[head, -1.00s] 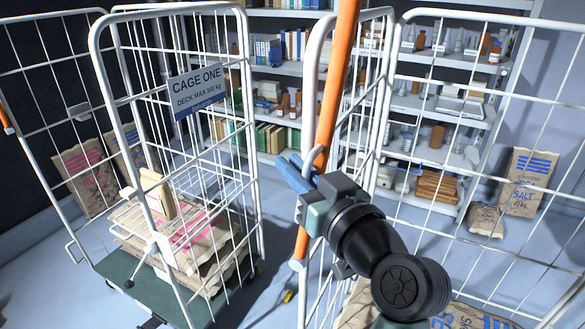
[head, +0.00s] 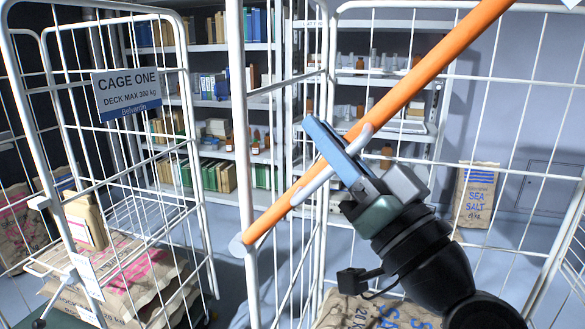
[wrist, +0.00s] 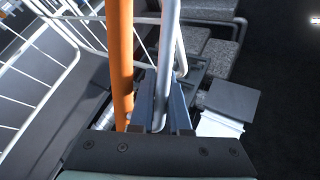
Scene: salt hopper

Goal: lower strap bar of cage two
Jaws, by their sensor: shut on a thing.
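The strap bar (head: 430,70) is a long orange tube. In the head view it slants from a grey end (head: 238,246) at the cage's left post up to the upper right, out of frame. A pale looped handle (head: 312,186) is fixed along it. My gripper (head: 322,140) has its blue fingers shut on this handle, beside the tube. In the wrist view the handle (wrist: 166,50) runs between the fingers (wrist: 160,98), with the orange tube (wrist: 122,60) just left. Cage two (head: 240,110) is the near white mesh cage; no name plate on it shows.
Cage one (head: 190,110), signed "CAGE ONE" (head: 127,93), stands left with sacks (head: 140,275) on its deck. A sack (head: 380,312) sits low in cage two. Another salt sack (head: 474,195) stands by the back wall, right of stocked shelves (head: 213,104).

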